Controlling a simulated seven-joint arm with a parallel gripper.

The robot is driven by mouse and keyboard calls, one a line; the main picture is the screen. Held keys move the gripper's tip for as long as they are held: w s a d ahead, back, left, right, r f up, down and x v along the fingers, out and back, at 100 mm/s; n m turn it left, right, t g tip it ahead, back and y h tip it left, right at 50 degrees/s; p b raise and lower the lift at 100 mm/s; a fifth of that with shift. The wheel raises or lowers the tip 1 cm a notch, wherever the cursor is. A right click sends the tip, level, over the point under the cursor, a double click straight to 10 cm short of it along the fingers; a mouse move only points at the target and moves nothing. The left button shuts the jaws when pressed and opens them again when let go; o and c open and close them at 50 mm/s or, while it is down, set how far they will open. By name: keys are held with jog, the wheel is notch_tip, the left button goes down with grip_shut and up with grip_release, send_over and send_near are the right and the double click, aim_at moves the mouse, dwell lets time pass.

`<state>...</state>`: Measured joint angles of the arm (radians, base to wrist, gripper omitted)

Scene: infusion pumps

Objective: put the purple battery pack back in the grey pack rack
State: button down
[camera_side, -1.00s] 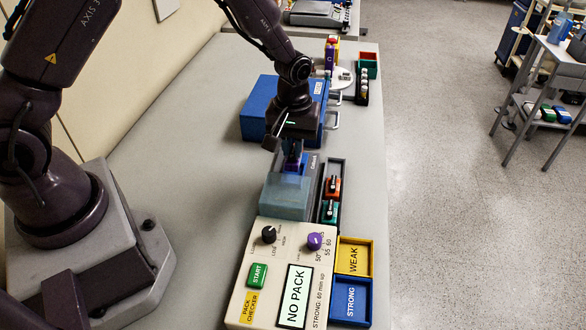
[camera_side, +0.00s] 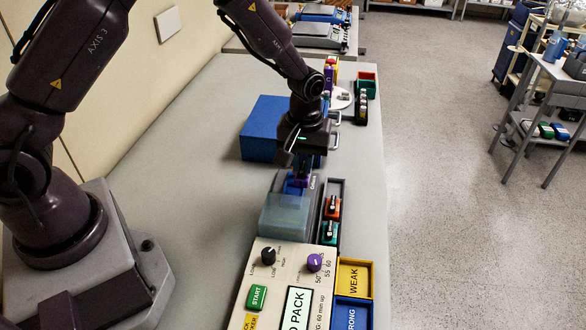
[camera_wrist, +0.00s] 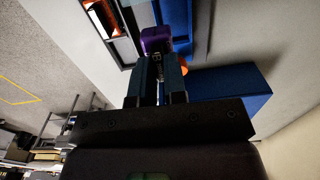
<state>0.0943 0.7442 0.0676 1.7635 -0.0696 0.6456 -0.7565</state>
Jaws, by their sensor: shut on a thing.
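My gripper (camera_side: 304,172) is shut on the purple battery pack (camera_wrist: 156,40). The pack shows between the two fingertips in the wrist view and is mostly hidden by the gripper in the side view. It is over the far end of the pump with the translucent blue cover (camera_side: 284,218); I cannot tell whether it touches the pump. The grey pack rack (camera_side: 336,184) is a narrow dark tray just right of the pump. It holds a red pack (camera_side: 332,208) and a teal pack (camera_side: 329,233) in its nearer part; its far part looks empty.
A large blue box (camera_side: 264,128) stands behind the pump. The pack checker (camera_side: 275,270) is in front, with yellow (camera_side: 354,278) and blue (camera_side: 352,312) trays on its right. Small bins and a white dish (camera_side: 341,98) stand farther back. The table's left side is clear.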

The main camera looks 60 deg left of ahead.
jog(key=w+d, duration=0.2)
jog(key=w, duration=0.6)
jog(key=shift+s+f, duration=0.15)
jog(key=shift+f, duration=1.95)
jog(key=shift+f, duration=0.9)
jog(key=c, duration=1.5)
grip_release()
jog(key=shift+r, duration=1.1)
